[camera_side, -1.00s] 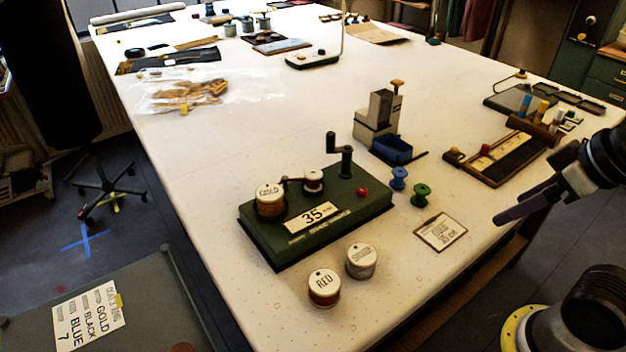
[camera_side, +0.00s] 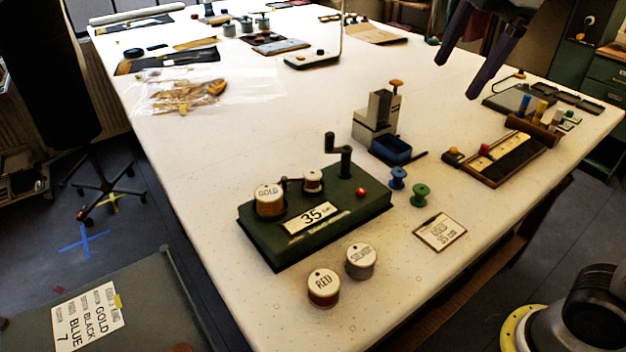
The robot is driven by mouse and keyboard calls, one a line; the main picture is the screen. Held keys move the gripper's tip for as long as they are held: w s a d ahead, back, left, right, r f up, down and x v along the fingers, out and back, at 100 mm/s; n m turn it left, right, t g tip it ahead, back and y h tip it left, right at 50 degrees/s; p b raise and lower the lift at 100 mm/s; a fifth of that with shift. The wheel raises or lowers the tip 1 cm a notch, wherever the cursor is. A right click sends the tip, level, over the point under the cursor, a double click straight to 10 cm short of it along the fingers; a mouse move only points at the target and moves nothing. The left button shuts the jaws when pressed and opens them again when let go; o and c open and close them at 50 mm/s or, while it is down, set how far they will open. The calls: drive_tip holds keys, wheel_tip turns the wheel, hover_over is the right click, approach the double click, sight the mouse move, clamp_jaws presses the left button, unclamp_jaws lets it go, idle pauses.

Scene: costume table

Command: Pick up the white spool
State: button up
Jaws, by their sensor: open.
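A small white-topped spool (camera_side: 313,180) sits upright on the green winding device (camera_side: 345,212), beside its dark crank. A larger white-topped spool marked GOLD (camera_side: 269,201) stands on the device's left end. Two more white-capped spools, marked RED (camera_side: 323,289) and apparently SILVER (camera_side: 361,261), stand on the table in front of it. No spool is plainly all white. My gripper (camera_side: 457,78) hangs high at the top right, its two dark fingers apart and empty, away from all the spools.
A blue spool (camera_side: 397,178) and a green spool (camera_side: 419,195) stand right of the device, near a card (camera_side: 440,232). Behind them is a grey dispenser with a blue bin (camera_side: 391,150). A wooden tray (camera_side: 497,160) lies at right.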

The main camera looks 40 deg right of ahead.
drive_tip(key=w+a+n+g, duration=0.1)
drive_tip(key=w+a+n, duration=0.3)
drive_tip(key=w, duration=0.6)
drive_tip(key=n+g, duration=0.2)
hover_over(312, 173)
drive_tip(key=f, duration=1.7)
drive_tip(key=shift+s+a+f, duration=0.1)
drive_tip(key=shift+a+f, duration=0.1)
drive_tip(key=shift+f, duration=0.2)
drive_tip(key=shift+d+f, duration=0.15)
drive_tip(key=shift+f, duration=1.5)
drive_tip(key=shift+d+f, duration=0.1)
drive_tip(key=shift+f, duration=1.5)
drive_tip(key=shift+c, duration=0.4)
clamp_jaws()
drive_tip(key=shift+r, duration=0.1)
